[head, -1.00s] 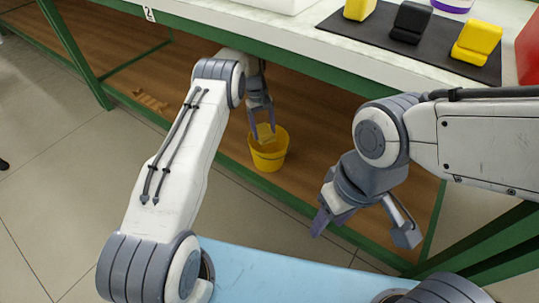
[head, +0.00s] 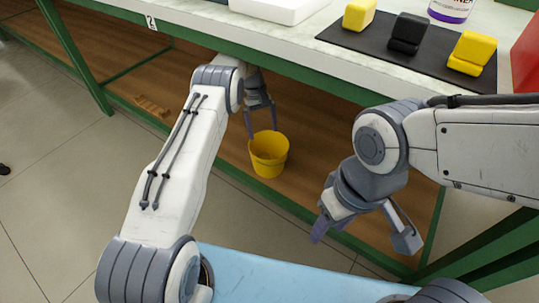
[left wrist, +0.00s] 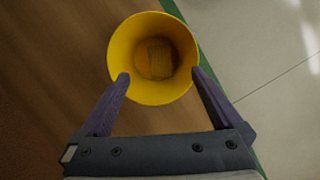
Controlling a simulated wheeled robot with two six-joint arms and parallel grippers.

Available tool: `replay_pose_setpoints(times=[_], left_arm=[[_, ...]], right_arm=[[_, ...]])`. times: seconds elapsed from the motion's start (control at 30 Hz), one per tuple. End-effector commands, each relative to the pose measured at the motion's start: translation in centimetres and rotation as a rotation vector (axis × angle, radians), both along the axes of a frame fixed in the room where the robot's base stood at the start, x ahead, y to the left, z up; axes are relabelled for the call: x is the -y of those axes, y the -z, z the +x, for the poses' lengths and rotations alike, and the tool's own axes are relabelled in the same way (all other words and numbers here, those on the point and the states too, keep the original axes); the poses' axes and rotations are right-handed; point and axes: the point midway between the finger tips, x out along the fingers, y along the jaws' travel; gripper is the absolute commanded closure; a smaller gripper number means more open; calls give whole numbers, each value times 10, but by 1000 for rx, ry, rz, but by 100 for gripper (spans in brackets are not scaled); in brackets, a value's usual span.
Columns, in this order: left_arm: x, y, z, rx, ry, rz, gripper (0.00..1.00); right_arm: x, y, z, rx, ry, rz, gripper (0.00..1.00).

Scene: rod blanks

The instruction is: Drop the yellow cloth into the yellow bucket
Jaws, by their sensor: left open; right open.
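The yellow bucket (head: 269,158) stands upright on the brown lower shelf under the bench. The left wrist view looks down into the bucket (left wrist: 118,50). A folded yellow cloth (left wrist: 157,58) lies inside it on the bottom. My left gripper (head: 261,135) is open and empty, with its fingers apart at the bucket's near rim; it also shows in the left wrist view (left wrist: 159,77). I cannot tell whether the fingers touch the rim. My right gripper (head: 363,240) is open and empty, in front of the shelf to the right.
The lower shelf (head: 205,105) is mostly clear around the bucket, with a small wooden rack (head: 151,106) at left. A green bench rail (head: 300,75) runs above. The white benchtop carries a black mat (head: 365,42) with yellow and black blocks.

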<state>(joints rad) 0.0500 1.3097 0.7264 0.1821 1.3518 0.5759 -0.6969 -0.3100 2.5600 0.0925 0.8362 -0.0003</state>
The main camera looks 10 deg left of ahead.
Motion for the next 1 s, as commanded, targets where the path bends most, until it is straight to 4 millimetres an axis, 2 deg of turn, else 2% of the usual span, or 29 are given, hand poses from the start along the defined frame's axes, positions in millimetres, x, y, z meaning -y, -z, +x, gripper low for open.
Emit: replay_pose_setpoints(times=[0.03,0.1,0.2,0.33,0.53,1.0], left_arm=[[-3,-16,3,3,-1,0,0],[-5,-29,7,3,-1,0,0],[-9,-45,10,1,0,0,0],[-12,-57,14,1,0,1,0],[-13,-63,15,-2,-1,0,0],[-15,-62,14,-2,-4,10,0]], right_arm=[[0,-10,0,0,0,0,50],[0,-15,0,0,0,0,50],[0,-21,0,0,0,0,50],[0,-24,0,0,0,0,50],[0,-26,0,0,0,0,50],[0,-26,0,0,0,0,50]])
